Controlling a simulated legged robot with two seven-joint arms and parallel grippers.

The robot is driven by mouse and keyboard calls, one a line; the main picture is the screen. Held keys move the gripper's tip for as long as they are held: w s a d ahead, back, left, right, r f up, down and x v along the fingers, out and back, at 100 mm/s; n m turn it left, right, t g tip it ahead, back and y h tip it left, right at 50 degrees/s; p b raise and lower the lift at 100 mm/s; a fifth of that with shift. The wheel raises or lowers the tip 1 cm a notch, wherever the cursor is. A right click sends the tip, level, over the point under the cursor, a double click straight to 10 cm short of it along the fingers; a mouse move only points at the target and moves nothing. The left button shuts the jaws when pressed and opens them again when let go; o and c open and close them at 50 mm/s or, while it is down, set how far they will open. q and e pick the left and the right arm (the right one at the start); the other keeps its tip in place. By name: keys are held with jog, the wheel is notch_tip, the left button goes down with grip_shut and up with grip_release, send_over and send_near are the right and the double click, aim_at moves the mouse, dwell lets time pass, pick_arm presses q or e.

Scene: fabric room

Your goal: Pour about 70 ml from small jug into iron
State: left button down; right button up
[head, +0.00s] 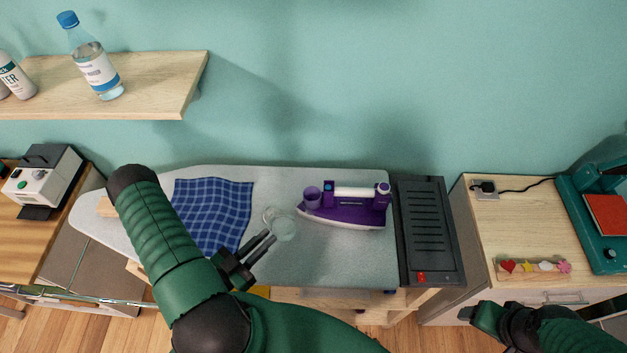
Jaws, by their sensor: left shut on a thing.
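The purple iron (346,211) lies on the grey ironing board (330,262), with a purple cup-like opening at its left end and a pale handle on top. The small clear jug (284,229) is just left of the iron. My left gripper (268,239) is shut on the jug; its fingers reach it from the lower left. The jug and the iron look apart. The liquid level in the jug is too small to tell. My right gripper (480,315) is at the lower right, away from the board, and its fingers are not clear.
A blue checked cloth (212,212) lies on the board's left part. A black slotted rest (428,228) stands at its right end. A shelf (150,75) with a water bottle (95,62) is upper left. A right cabinet (520,215) bears a teal press (592,225) and colourful shapes (535,267).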

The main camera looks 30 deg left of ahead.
aim_at(278, 201)
pick_arm(q)
jog(key=shift+w+a+r, duration=0.1)
jog(key=shift+r, duration=0.2)
jog(key=shift+w+a+r+p, duration=0.1)
jog(key=shift+r+p, duration=0.05)
jog(key=shift+p, duration=0.4)
jog(key=r+g+p, duration=0.1)
jog(key=p, duration=0.2)
jog(key=w+r+g+p, duration=0.1)
jog(key=r+g+p, duration=0.1)
jog(key=p, duration=0.1)
jog(key=w+r+g+p, duration=0.1)
jog(key=r+p, duration=0.1)
jog(key=p, duration=0.1)
jog(key=shift+w+d+y, duration=0.2)
jog(key=shift+d+y, duration=0.15)
jog(key=shift+y, duration=0.05)
jog(key=w+r+g+p, duration=0.2)
jog(key=p, duration=0.3)
jog(key=w+r+g+p, duration=0.2)
jog(key=g+p, duration=0.1)
jog(key=p, duration=0.2)
jog(key=shift+w+r+y, duration=0.1)
jog(key=shift+r+y, duration=0.2)
jog(key=shift+r, duration=0.05)
jog(key=shift+r+g+p, duration=0.15)
jog(key=shift+g+p, duration=0.25)
jog(key=shift+p, duration=0.05)
